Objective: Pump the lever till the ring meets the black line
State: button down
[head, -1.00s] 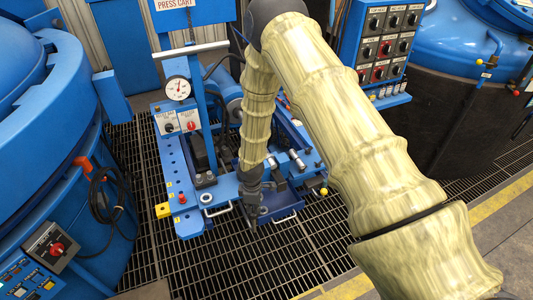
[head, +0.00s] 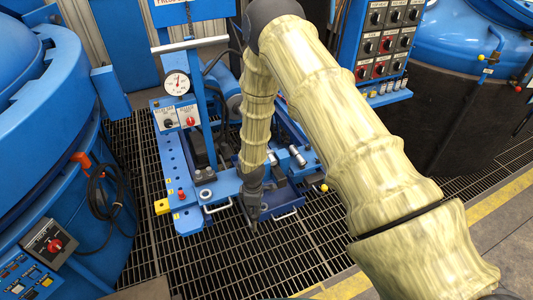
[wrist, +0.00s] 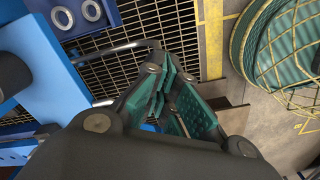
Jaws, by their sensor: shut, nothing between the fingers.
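The blue press cart (head: 178,160) stands on the floor grating. It carries a round white gauge (head: 177,83) with a red needle. I cannot pick out the pump lever, the ring or the black line with certainty; my arm covers part of the cart's middle. My gripper (head: 252,225) points down at the cart's front edge, beside a blue drawer-like part with a metal handle (head: 285,216). In the wrist view my gripper (wrist: 172,100) shows its green-padded fingers close together, with nothing held between them.
A blue furnace vessel (head: 40,160) with a hanging black cable stands at left. A switch panel (head: 388,45) and a blue-topped dark tank (head: 455,110) stand at right. Open grating (head: 230,270) lies before the cart. A chrome T-handle (head: 190,46) rises at the cart's back.

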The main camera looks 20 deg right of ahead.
jog(key=shift+s+f+b, duration=0.25)
jog(key=shift+f+b, duration=0.3)
jog(key=shift+f, duration=0.55)
jog(key=shift+s+f+b, duration=0.3)
jog(key=shift+f+b, duration=0.3)
jog(key=shift+f, duration=0.5)
jog(key=shift+s+f+b, duration=0.25)
jog(key=shift+f+b, duration=0.3)
jog(key=shift+f, duration=0.55)
jog(key=r+p, duration=0.1)
jog(key=r, duration=0.2)
jog(key=w+r+p, duration=0.1)
jog(key=r+p, duration=0.1)
jog(key=r, duration=0.1)
jog(key=w+r+p, duration=0.1)
jog(key=r+p, duration=0.1)
jog(key=r, duration=0.1)
jog(key=shift+w, duration=0.1)
